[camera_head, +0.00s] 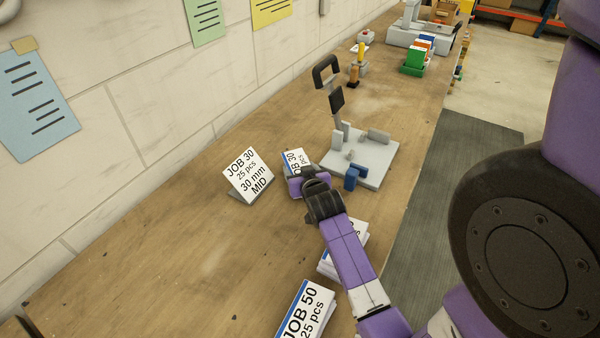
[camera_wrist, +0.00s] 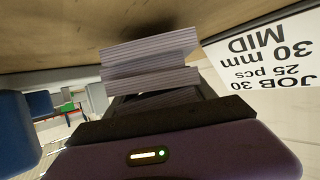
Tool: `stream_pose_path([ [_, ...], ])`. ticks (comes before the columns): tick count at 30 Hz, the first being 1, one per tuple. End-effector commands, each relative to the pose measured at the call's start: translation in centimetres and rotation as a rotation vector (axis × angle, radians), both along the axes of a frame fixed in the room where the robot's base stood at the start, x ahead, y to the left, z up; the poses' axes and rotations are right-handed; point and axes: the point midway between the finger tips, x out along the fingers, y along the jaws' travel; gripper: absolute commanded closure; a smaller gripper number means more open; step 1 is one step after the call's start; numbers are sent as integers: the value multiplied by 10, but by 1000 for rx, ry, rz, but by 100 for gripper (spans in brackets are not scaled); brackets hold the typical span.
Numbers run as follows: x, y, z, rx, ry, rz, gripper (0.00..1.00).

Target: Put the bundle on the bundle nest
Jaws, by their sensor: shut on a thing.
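A bundle (camera_head: 296,158) with a white, blue-edged label is at the end of my gripper (camera_head: 308,182), just left of the grey fixture. In the wrist view the bundle (camera_wrist: 150,50) shows as stacked sheet edges between the dark fingers of my gripper (camera_wrist: 150,98), which is shut on it. The grey plate with low stops, blue blocks and a post with a black handle looks like the bundle nest (camera_head: 375,178). The bundle is beside this plate, not on it. My gripper hides the bundle's near end, and I cannot tell whether the bundle touches the table.
A JOB 30 sign (camera_head: 248,174) stands close on the left and also shows in the wrist view (camera_wrist: 268,55). A JOB 50 bundle (camera_head: 305,312) and another stack (camera_head: 328,266) lie nearer. Coloured blocks (camera_head: 416,60) stand farther back. The wooden table (camera_head: 150,265) is clear at left.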

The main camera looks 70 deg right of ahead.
Motion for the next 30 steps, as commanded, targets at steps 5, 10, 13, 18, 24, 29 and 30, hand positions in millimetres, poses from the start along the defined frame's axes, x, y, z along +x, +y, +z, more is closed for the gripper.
stream_pose_path([
  [5,0,-1,-11,-3,-2,0,100],
  [10,0,0,-11,-3,-2,0,100],
  [13,0,0,-12,-3,-2,1,100],
  [18,0,0,-15,0,0,0,19],
  [24,0,0,-15,0,0,0,15],
  [29,0,0,-14,0,0,0,15],
  [30,0,0,-13,0,0,0,15],
])
